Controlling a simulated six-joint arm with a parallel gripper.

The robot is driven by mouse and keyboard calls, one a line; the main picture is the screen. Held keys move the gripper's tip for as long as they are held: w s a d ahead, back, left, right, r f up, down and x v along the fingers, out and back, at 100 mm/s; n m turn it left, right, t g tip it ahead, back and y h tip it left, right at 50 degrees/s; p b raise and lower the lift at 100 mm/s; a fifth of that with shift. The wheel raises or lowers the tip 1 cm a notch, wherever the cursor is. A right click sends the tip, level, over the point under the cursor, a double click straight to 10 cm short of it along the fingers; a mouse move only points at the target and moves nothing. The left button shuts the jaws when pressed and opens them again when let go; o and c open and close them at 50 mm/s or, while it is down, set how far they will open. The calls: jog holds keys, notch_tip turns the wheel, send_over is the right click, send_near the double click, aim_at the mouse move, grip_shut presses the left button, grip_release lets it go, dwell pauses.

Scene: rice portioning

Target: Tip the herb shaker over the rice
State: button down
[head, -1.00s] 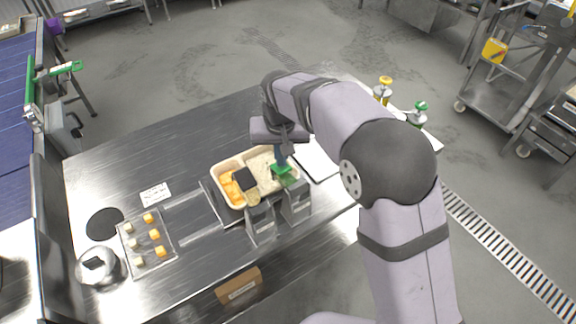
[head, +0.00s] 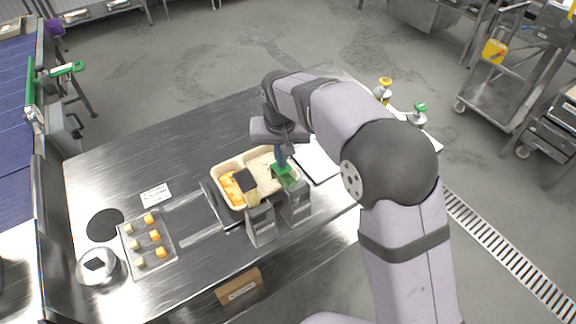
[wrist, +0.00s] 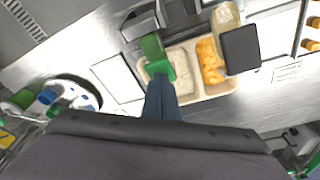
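The herb shaker (head: 284,172) has a green cap and a clear body with green contents. It leans from its grey holder (head: 296,202) over the tray's rice side. It also shows in the wrist view (wrist: 152,48). The rice (head: 262,170) is the white fill in the cream tray (head: 217,180); no herb flecks are clear on it. My gripper (wrist: 163,80) has blue fingers reaching the green cap.
A black-capped shaker (head: 246,181) leans over the tray beside orange food (head: 231,190), from a second grey holder (head: 261,226). A flat tray of small cubes (head: 128,228) and a metal pot (head: 92,268) stand at left. The table's upper left part is clear.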

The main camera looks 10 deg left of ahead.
jog(key=shift+d+p+v, duration=0.2)
jog(key=shift+p+v, duration=0.6)
jog(key=shift+v, duration=0.45)
jog(key=shift+d+p+v, duration=0.2)
jog(key=shift+p+v, duration=0.55)
jog(key=shift+v, duration=0.55)
jog(key=w+p+v, duration=0.1)
jog(key=p+v, duration=0.4)
jog(key=v, duration=0.2)
jog(key=shift+s+b+x, duration=0.15)
jog(key=shift+b+x, duration=0.7)
jog(key=shift+x, duration=0.3)
jog(key=shift+s+b+x, duration=0.2)
jog(key=shift+b+x, duration=0.6)
jog(key=shift+x, duration=0.35)
jog(key=shift+s+b+x, duration=0.15)
jog(key=shift+b+x, duration=0.7)
jog(key=shift+x, duration=0.35)
jog(key=shift+f+b, duration=0.35)
jog(key=shift+f, duration=0.2)
